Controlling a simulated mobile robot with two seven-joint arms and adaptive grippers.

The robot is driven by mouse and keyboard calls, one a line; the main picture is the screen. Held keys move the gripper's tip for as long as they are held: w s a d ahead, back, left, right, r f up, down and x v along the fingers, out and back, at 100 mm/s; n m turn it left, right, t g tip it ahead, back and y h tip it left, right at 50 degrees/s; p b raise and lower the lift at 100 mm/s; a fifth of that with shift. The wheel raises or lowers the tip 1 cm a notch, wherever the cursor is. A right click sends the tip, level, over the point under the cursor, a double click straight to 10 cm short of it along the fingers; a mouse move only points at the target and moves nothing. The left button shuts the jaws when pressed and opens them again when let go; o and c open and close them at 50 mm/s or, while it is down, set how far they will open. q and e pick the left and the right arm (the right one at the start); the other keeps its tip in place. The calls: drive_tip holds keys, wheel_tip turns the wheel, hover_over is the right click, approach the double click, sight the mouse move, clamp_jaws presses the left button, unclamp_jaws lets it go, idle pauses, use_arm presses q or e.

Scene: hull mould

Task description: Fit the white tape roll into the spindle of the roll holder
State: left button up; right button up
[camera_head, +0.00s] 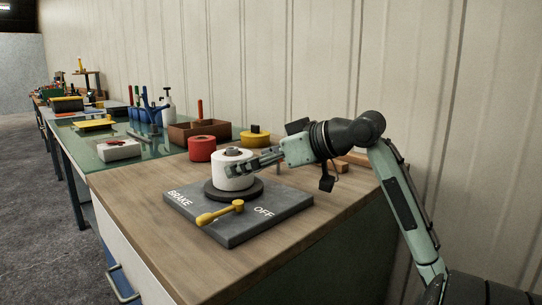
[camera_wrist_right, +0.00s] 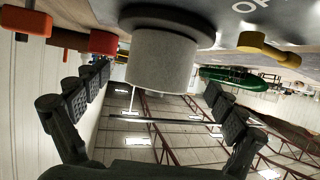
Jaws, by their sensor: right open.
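The white tape roll (camera_head: 232,172) sits upright on the dark round disc (camera_head: 233,194) of the roll holder (camera_head: 240,222). The grey top of the spindle (camera_head: 233,152) shows at the roll's centre, so the roll appears to be around it. The holder's grey plate is marked BRAKE and OFF and has a yellow lever (camera_head: 220,213). My right gripper (camera_head: 245,162) is at the roll's upper right side. In the wrist view, which is upside down, its fingers are spread on either side of the roll (camera_wrist_right: 160,62), with gaps visible. My left gripper is not in view.
A red roll (camera_head: 202,149) and a yellow roll (camera_head: 255,139) stand behind on the wooden bench (camera_head: 140,213). A brown box (camera_head: 199,131) and a green mat (camera_head: 108,158) with tools lie farther left. The wall is close behind. The bench's front left is clear.

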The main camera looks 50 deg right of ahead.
drive_tip(key=v, duration=0.6)
drive_tip(key=shift+s+r, duration=0.1)
drive_tip(key=shift+s, duration=0.2)
